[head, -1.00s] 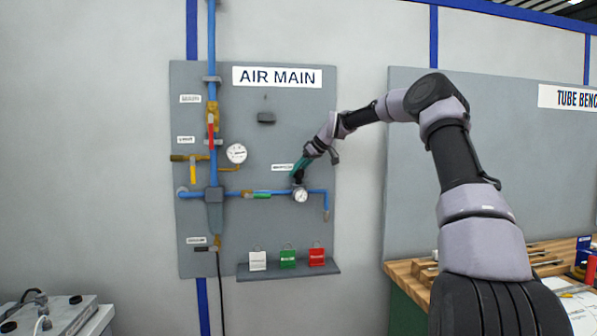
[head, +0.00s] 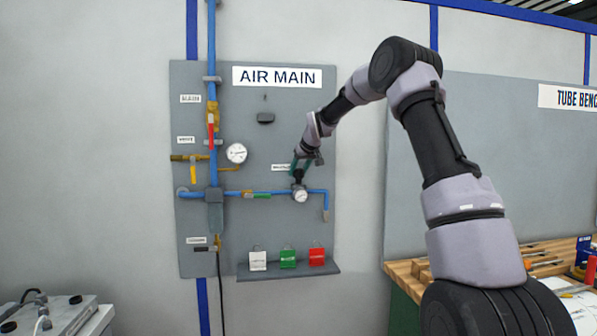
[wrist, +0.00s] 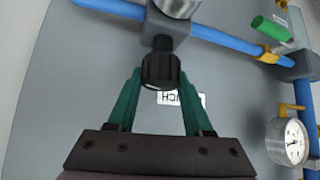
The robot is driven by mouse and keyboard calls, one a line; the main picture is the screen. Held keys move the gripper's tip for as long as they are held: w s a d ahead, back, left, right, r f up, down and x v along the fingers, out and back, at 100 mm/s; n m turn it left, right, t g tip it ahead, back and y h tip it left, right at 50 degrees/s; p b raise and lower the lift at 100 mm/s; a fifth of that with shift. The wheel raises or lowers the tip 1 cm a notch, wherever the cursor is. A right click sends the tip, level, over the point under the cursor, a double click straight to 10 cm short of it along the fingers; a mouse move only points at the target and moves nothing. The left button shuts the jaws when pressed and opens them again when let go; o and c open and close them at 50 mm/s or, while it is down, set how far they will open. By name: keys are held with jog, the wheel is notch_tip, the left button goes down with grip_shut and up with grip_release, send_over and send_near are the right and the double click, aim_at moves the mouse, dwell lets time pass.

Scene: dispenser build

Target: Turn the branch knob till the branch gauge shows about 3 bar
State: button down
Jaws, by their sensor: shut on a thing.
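The branch knob (wrist: 160,70) is black and ribbed. It sits on the blue branch pipe, and in the head view it shows as a dark spot (head: 298,177) just above the small branch gauge. My gripper (head: 300,167) reaches it from above. In the wrist view, the green fingers of my gripper (wrist: 160,76) are shut on the knob, one on each side. The branch gauge (head: 301,196) has a white round dial facing the room. Its needle is too small to read. In the wrist view only its silver rim (wrist: 178,6) shows, at the top edge.
A larger gauge (head: 236,153) stands left on the grey panel (head: 270,225), with red and yellow valve handles near it. A green handle (head: 262,195) lies along the branch pipe. Below is a shelf (head: 290,271) with white, green and red tags.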

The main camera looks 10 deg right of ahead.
jog(key=m+h, duration=0.2)
jog(key=m, duration=0.1)
jog(key=m+h, duration=0.2)
jog(key=m, duration=0.1)
jog(key=shift+a+h, duration=0.2)
jog(key=shift+h, duration=0.2)
jog(key=m+g+h, duration=0.1)
jog(key=m, duration=0.1)
jog(key=m+g+h, duration=0.1)
jog(key=m+h, duration=0.1)
jog(key=m, duration=0.1)
jog(key=shift+d+f+m+h, duration=0.1)
jog(key=shift+d+m+h, duration=0.05)
jog(key=shift+m+h, duration=0.15)
jog(key=c, duration=0.6)
grip_release()
jog(key=v, duration=1)
jog(key=shift+a+r, duration=0.25)
jog(key=shift+r, duration=0.15)
